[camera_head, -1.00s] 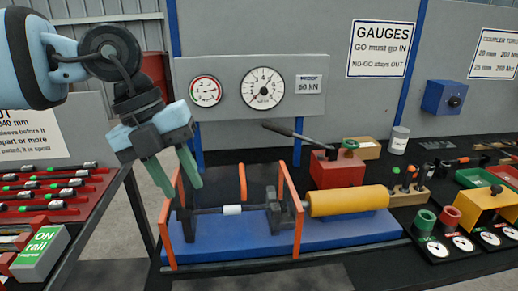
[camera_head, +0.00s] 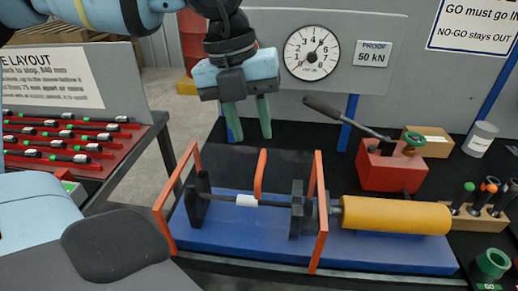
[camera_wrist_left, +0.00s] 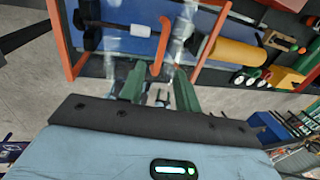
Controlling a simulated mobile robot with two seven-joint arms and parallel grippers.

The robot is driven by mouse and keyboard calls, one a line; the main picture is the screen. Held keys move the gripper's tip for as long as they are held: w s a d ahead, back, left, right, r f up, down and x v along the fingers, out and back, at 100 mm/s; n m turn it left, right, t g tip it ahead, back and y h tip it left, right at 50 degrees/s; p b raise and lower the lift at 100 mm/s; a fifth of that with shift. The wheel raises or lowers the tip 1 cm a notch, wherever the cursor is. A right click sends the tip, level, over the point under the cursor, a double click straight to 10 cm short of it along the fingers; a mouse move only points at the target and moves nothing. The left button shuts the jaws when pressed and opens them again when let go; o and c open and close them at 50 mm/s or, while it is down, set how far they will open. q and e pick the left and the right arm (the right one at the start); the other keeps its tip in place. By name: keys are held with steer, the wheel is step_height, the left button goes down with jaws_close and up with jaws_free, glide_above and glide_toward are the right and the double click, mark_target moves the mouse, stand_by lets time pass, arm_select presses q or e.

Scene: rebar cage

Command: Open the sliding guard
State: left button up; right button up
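The sliding guard is a frame with orange bars (camera_head: 318,210) over a blue test bed (camera_head: 220,235). Its see-through panel is hard to make out in the head view. An upright orange handle (camera_head: 260,176) stands near its middle; the handle also shows in the wrist view (camera_wrist_left: 162,48). My left gripper (camera_head: 251,135) is open and empty, fingers pointing down, above the handle in the picture and apart from it. In the wrist view the green fingers (camera_wrist_left: 160,90) are spread below the handle. My right gripper is out of view.
Inside the guard a dark bar with a white sleeve (camera_head: 246,200) lies between black clamps. A yellow cylinder (camera_head: 395,215) and a red pump with a lever (camera_head: 392,168) stand to the right. A rack of bars (camera_head: 70,140) is at the left, with grey floor between.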

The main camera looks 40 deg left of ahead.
mark_target(260, 163)
arm_select(q)
steer(key=f, duration=0.3)
steer(key=d+f, duration=0.1)
steer(key=f, duration=0.1)
steer(key=shift+w+f, duration=0.35)
steer(key=shift+w, duration=0.05)
jaws_close()
